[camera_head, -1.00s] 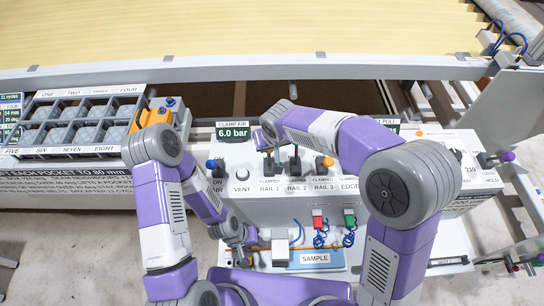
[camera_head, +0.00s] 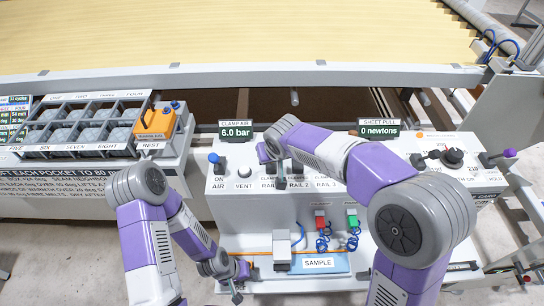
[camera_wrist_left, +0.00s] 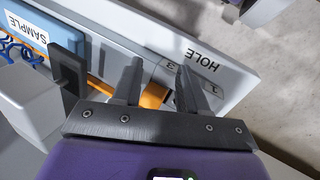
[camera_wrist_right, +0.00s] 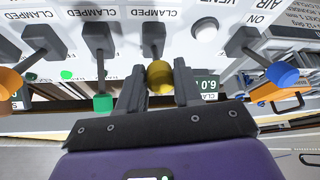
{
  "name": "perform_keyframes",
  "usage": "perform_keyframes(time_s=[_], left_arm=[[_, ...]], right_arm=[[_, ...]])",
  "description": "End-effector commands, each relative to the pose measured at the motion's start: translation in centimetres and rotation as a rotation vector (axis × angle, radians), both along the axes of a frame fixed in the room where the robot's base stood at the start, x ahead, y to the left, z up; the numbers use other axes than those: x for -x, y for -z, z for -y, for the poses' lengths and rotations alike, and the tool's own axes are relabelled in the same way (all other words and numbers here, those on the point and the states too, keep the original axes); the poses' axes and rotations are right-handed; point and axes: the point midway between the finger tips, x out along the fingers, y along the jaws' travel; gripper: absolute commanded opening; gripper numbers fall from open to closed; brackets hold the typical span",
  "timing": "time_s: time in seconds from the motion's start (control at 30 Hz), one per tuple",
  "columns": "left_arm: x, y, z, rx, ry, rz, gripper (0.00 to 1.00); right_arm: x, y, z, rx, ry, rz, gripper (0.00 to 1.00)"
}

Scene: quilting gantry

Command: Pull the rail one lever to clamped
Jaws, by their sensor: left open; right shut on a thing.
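The rail one lever shows in the right wrist view as a dark stem with a yellow ball knob (camera_wrist_right: 160,76), beside the white vent button. My right gripper (camera_wrist_right: 160,90) is shut on that knob, one finger on each side. The stem rises from the panel near a CLAMPED label, and I cannot tell its exact angle. In the head view, my right gripper (camera_head: 270,160) is over the rail one part of the panel, and my arm hides much of the lever row. My left gripper (camera_wrist_left: 158,80) is open and empty, above the bench's front strip with the HOLE label.
A lever with a green knob (camera_wrist_right: 103,102) stands close beside my right gripper, and an orange-knobbed one (camera_wrist_right: 8,82) is farther left. On the other side are the vent button (camera_head: 243,172) and blue-knobbed air lever (camera_head: 214,158). The clamp air display (camera_head: 236,132) reads 6.0 bar.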

Motion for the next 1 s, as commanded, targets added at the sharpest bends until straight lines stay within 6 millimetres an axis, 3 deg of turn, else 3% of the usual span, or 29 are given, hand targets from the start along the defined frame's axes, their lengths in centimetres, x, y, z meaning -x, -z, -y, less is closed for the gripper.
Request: perform_keyframes(time_s=[0.03,0.47,0.5,0.63,1.0], left_arm=[[0.0,0.1,0.0,0.0,0.0,0.0,0.43],[0.0,0.2,0.0,0.0,0.0,0.0,0.43],[0.0,0.2,0.0,0.0,0.0,0.0,0.43],[0.0,0.2,0.0,0.0,0.0,0.0,0.43],[0.0,-0.1,0.0,0.0,0.0,0.0,0.43]], right_arm=[[0.6,0.9,-0.1,0.008,0.001,-0.025,0.0],[0.7,0.9,-0.1,0.008,-0.001,-0.026,0.0],[0.7,0.9,-0.1,0.008,-0.001,-0.026,0.37],[0.6,0.8,-0.1,0.007,-0.002,-0.021,0.56],[0.7,-0.3,0.1,0.003,-0.001,-0.01,0.56]])
